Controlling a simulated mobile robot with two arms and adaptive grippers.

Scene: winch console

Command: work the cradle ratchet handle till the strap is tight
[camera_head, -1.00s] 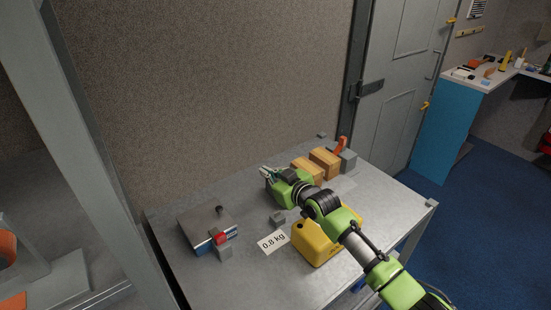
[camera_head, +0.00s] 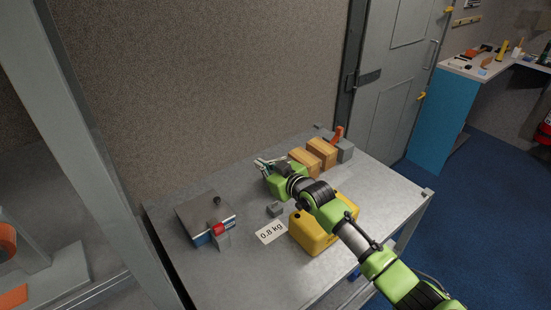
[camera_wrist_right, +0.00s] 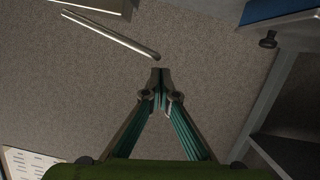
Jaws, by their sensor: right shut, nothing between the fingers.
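An orange handle (camera_head: 338,134) stands up from a grey block (camera_head: 345,150) at the table's far right end, beside two wooden blocks (camera_head: 312,157). I take it for the ratchet handle; a strap cannot be made out at this size. My right gripper (camera_head: 260,162) is above the table, left of the wooden blocks and well apart from the handle. In the right wrist view its fingers (camera_wrist_right: 160,78) are together with nothing between them, in front of bare grey wall. The handle does not show in that view. My left gripper is not in view.
A yellow container (camera_head: 318,238) stands under my right forearm. A 0.8 kg card (camera_head: 270,232) and a small grey block (camera_head: 274,209) lie left of it. A grey box with a black knob (camera_head: 195,208) is at the table's left.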

